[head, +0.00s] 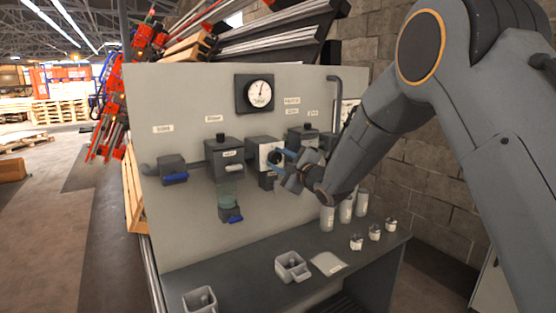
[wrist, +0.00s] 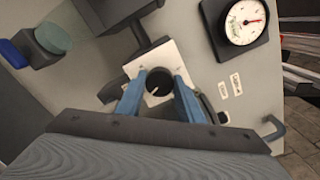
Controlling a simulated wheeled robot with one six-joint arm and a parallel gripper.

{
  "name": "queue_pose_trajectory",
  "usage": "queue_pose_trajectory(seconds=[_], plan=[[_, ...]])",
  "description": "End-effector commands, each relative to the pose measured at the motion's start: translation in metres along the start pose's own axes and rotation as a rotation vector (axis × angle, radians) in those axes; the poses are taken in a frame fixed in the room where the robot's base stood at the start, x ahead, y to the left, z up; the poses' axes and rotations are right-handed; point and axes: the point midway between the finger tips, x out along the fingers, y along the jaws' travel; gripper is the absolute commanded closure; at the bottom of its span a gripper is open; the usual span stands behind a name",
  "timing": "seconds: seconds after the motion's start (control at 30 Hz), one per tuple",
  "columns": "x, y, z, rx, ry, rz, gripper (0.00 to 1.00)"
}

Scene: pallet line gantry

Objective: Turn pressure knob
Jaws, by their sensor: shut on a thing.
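The pressure knob (wrist: 159,83) is a round black knob on a white square plate (wrist: 158,55), seen in the wrist view. My gripper (wrist: 158,90) has its two blue fingers on either side of the knob and is shut on it. In the head view my gripper (head: 284,164) is at the panel, in front of the white plate (head: 265,153), and its fingers partly hide the knob. A round pressure gauge (head: 259,93) is mounted above on the panel; its face also shows in the wrist view (wrist: 243,22), with a red needle.
Grey boxes with blue handles (head: 174,178) are mounted on the panel (head: 180,100). The bench (head: 235,280) below holds a grey container (head: 292,268), white canisters (head: 345,210) and small cups (head: 374,232).

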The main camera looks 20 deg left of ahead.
Motion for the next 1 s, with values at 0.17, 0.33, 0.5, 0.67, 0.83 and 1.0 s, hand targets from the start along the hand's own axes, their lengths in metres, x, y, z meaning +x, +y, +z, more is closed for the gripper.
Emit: queue_pose_trajectory(seconds=[0.17,0.33,0.5,0.67,0.83,1.0], plan=[[0.0,0.0,-0.001,0.006,0.001,0.0,0.89],[0.0,0.0,-0.001,0.005,0.001,0.0,0.89],[0.0,0.0,-0.001,0.005,0.001,0.0,0.49],[0.0,0.0,-0.001,0.005,0.001,0.0,0.47],[-0.001,0.0,0.0,0.004,0.0,0.0,0.47],[-0.017,0.0,-0.002,0.004,0.001,-0.001,0.47]])
